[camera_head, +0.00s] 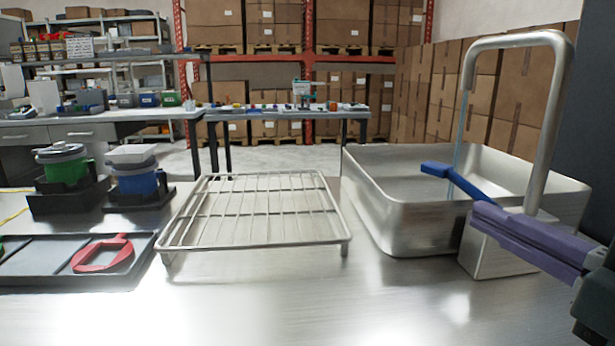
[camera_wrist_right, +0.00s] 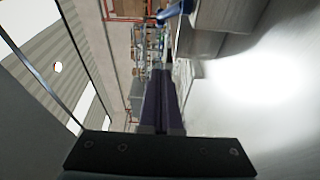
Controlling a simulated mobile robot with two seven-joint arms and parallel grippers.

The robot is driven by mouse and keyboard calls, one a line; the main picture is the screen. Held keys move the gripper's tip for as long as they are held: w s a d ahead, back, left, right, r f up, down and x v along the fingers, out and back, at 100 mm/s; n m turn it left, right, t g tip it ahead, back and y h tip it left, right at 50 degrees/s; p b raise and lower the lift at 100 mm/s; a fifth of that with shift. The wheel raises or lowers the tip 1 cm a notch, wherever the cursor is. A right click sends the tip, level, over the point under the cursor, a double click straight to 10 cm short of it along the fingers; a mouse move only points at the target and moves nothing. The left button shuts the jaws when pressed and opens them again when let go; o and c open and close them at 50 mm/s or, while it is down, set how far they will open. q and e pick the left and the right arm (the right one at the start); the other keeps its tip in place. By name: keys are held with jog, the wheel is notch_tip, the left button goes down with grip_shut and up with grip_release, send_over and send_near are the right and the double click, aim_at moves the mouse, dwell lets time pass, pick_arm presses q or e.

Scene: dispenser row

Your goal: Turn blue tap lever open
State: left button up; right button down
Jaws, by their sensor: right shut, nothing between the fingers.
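The blue tap lever (camera_head: 455,180) sticks out to the left from the base of the metal tap (camera_head: 548,120), over the basin. A thin bluish stream of water (camera_head: 461,130) hangs below the spout. My right gripper (camera_head: 482,214) has purple fingers, shut and empty. It comes in from the right, in front of the tap base, and its tips overlap the lever's near end in the head view. In the right wrist view the lever (camera_wrist_right: 172,12) lies beyond the shut fingertips (camera_wrist_right: 160,72), with a gap in the picture. My left gripper is not in view.
The metal basin (camera_head: 400,225) stands behind the tap base block (camera_head: 495,250). A wire rack (camera_head: 255,240) sits mid-table. To the left are a green container (camera_head: 62,165), a blue container (camera_head: 135,178), and a dark tray (camera_head: 30,275) with a red ring (camera_head: 100,262). The table front is clear.

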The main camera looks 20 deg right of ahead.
aim_at(460, 186)
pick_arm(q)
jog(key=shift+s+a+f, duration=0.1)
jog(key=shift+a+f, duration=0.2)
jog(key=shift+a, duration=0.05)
pick_arm(e)
jog(key=w+d, duration=0.2)
jog(key=w, duration=0.8)
jog(key=shift+w+d+n, duration=0.3)
jog(key=shift+w+d, duration=0.05)
jog(key=shift+w, duration=0.05)
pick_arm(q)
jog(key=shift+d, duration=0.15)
pick_arm(e)
jog(key=shift+r, duration=0.1)
